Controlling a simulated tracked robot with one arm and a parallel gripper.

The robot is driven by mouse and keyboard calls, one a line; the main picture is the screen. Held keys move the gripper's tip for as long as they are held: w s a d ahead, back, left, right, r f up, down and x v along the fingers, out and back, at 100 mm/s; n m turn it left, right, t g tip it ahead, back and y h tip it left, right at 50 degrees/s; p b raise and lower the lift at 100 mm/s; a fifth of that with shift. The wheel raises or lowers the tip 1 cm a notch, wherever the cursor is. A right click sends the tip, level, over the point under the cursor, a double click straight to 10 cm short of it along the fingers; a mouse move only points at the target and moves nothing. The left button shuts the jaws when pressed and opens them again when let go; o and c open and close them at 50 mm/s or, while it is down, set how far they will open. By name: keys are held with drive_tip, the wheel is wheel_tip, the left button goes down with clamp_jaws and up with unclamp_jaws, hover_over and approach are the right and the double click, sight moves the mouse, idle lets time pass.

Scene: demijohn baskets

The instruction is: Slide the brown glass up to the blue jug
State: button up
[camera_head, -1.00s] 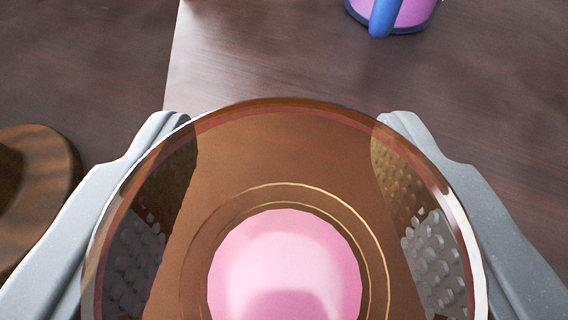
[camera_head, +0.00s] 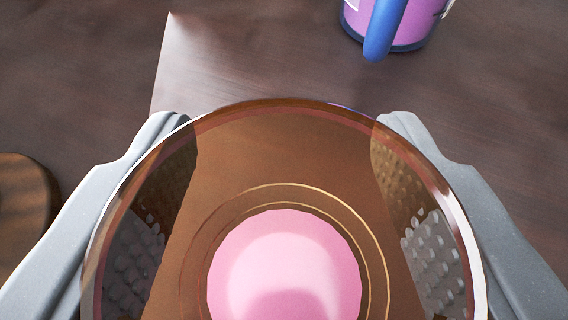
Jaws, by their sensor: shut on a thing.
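The brown glass (camera_head: 285,150) is a see-through brown vessel seen from above, with a pink round patch at its middle. It fills the lower middle of the view. My gripper (camera_head: 285,125) is shut on it, one grey finger on each side, with the bumpy pads showing through the glass. The blue jug (camera_head: 383,30) stands ahead and a little right at the top edge. It has a blue handle facing me and a pink body, and its top is cut off. A gap of bare wood lies between glass and jug. The underside of the glass is hidden.
A round brown wooden object (camera_head: 22,200) lies at the left edge, just beside my left finger and partly out of view. The dark wooden surface (camera_head: 480,110) is clear to the right and ahead. A lighter-edged corner or seam in the wood shows at upper left.

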drive_tip(key=shift+w+d+p, duration=0.25)
drive_tip(key=shift+w+p, duration=0.3)
drive_tip(key=shift+p, duration=0.25)
drive_tip(key=shift+w+d+p, duration=0.3)
drive_tip(key=shift+w+p, duration=0.6)
drive_tip(key=shift+p, duration=2.4)
drive_tip(key=shift+w+d+r+p, duration=0.1)
drive_tip(key=shift+w+d+p, duration=0.1)
drive_tip(key=shift+w+p, duration=0.25)
drive_tip(key=shift+w+d+p, duration=0.1)
drive_tip(key=shift+w+p, duration=0.45)
drive_tip(key=shift+p, duration=0.65)
drive_tip(key=shift+w+d+p, duration=0.3)
drive_tip(key=shift+w+p, duration=0.5)
drive_tip(key=shift+p, duration=0.65)
drive_tip(key=shift+w+d+p, duration=0.25)
drive_tip(key=shift+w+p, duration=0.5)
drive_tip(key=shift+p, duration=0.7)
